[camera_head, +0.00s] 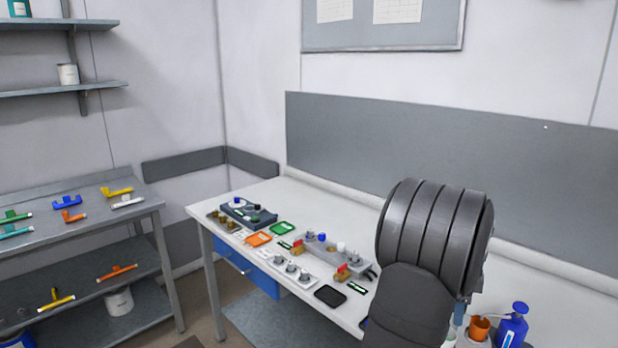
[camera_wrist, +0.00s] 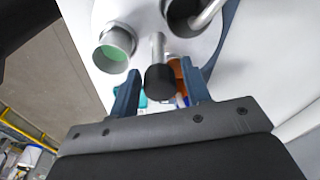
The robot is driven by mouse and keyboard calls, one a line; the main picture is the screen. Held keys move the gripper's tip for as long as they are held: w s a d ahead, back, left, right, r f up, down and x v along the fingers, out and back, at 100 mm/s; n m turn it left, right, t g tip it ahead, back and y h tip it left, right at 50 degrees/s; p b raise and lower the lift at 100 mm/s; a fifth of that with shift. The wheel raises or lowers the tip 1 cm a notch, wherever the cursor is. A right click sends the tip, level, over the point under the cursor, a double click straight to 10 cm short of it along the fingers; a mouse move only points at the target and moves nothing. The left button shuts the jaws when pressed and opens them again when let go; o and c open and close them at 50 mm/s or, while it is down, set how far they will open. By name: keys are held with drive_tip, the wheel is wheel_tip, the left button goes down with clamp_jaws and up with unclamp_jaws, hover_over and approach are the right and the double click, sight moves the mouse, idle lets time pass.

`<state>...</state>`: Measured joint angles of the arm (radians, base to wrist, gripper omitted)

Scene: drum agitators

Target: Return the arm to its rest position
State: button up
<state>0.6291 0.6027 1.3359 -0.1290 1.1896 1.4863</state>
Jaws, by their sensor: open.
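My gripper (camera_wrist: 160,82) shows in the wrist view with its two blue fingers apart. A grey rod with a black rounded end (camera_wrist: 160,84) shows between the fingers in the picture; I cannot tell whether it lies between them or beyond them, and I see no finger touching it.
A metal cup with a green inside (camera_wrist: 115,48) is beyond the left finger. A blue bottle (camera_head: 513,328) and an orange cup (camera_head: 479,327) stand right of my arm. A black tray (camera_head: 330,295) and a grey fixture (camera_head: 330,257) lie left of it. A grey wall panel (camera_head: 440,150) is behind.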

drive_tip(key=n, duration=0.3)
drive_tip(key=shift+n, duration=0.4)
drive_tip(key=n+t, duration=0.1)
drive_tip(key=n, duration=0.3)
drive_tip(key=shift+n, duration=0.3)
drive_tip(key=n, duration=0.4)
drive_tip(key=shift+n+t, duration=0.4)
drive_tip(key=shift+n, duration=1.5)
drive_tip(key=shift+o, duration=0.5)
